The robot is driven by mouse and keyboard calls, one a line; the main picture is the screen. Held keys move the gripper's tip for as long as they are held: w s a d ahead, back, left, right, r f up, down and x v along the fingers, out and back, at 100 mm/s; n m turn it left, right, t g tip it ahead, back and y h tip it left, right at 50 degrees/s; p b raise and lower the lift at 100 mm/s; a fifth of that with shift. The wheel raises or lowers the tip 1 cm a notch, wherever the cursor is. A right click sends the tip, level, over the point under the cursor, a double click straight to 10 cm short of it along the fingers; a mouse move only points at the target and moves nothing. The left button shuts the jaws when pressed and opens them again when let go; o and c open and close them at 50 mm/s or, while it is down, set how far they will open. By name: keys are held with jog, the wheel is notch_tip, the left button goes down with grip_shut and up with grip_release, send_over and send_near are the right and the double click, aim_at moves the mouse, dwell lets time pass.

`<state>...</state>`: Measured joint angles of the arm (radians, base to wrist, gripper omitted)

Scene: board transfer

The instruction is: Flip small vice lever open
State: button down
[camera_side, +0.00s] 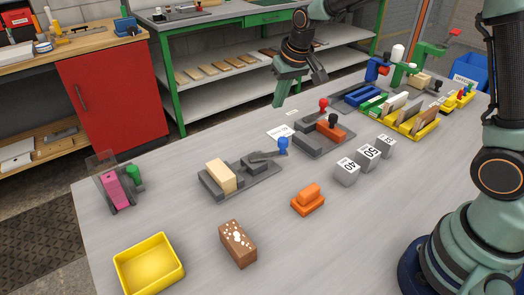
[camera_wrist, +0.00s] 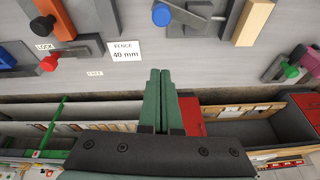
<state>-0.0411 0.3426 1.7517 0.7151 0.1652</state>
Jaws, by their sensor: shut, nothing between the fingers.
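A small grey vice (camera_side: 119,198) at the left end of the bench holds a pink block (camera_side: 115,187), with a green-knobbed lever (camera_side: 133,174) beside it. In the wrist view the green knob (camera_wrist: 290,70) is at the right edge. A larger grey vice (camera_side: 262,183) in mid-bench holds a pale wooden block (camera_side: 220,175); its lever has a blue knob (camera_side: 283,143), seen at the top of the wrist view (camera_wrist: 162,15). My gripper (camera_side: 278,104) is shut and empty, its green fingers (camera_wrist: 160,72) together, over the bench's far side, apart from both levers.
A fence fixture (camera_side: 311,148) with red and black knobs stands right of the middle vice. Grey numbered blocks (camera_side: 347,172), an orange piece (camera_side: 308,200), a brown speckled block (camera_side: 238,243) and a yellow tray (camera_side: 178,272) are nearer. The bench between left and middle vices is clear.

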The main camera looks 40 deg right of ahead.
aim_at(282, 138)
notch_tip(282, 138, down, 9)
jog(key=shift+s+f, duration=0.2)
jog(key=shift+s, duration=0.2)
dwell(0.7)
jog(key=shift+s+a, duration=0.15)
jog(key=shift+s, duration=0.3)
dwell(0.4)
jog(key=shift+s+a, duration=0.15)
jog(key=shift+s, duration=0.45)
jog(key=shift+s+a+f, duration=0.1)
jog(key=shift+s+a, duration=0.55)
jog(key=shift+s, duration=0.2)
jog(key=shift+s+a, duration=0.6)
jog(key=shift+s, duration=0.4)
